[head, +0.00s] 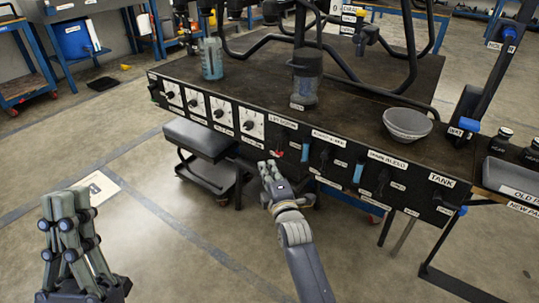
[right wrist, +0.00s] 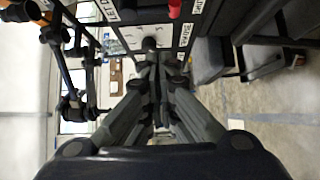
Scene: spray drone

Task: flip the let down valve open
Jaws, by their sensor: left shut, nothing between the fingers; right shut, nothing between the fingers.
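The let down valve is on the front panel of the black bench, below a label that appears to read LET DOWN (head: 283,122). Its small red handle (head: 278,154) shows just above my right gripper's fingertips in the head view. A red piece (right wrist: 175,9) shows at the top of the right wrist view, beyond the fingers; a partly cut label is to its left. My right gripper (head: 269,168) is shut and empty, close in front of the panel; contact with the handle cannot be told. My left gripper (head: 66,198) is shut and empty, at the lower left, away from the bench.
Blue handles (head: 305,150) and dark valves line the panel to the right. Several white dial plates (head: 223,112) are on its left. A grey bowl (head: 407,124) and a clear container (head: 306,80) stand on the bench. A black stool (head: 200,137) stands under its left part.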

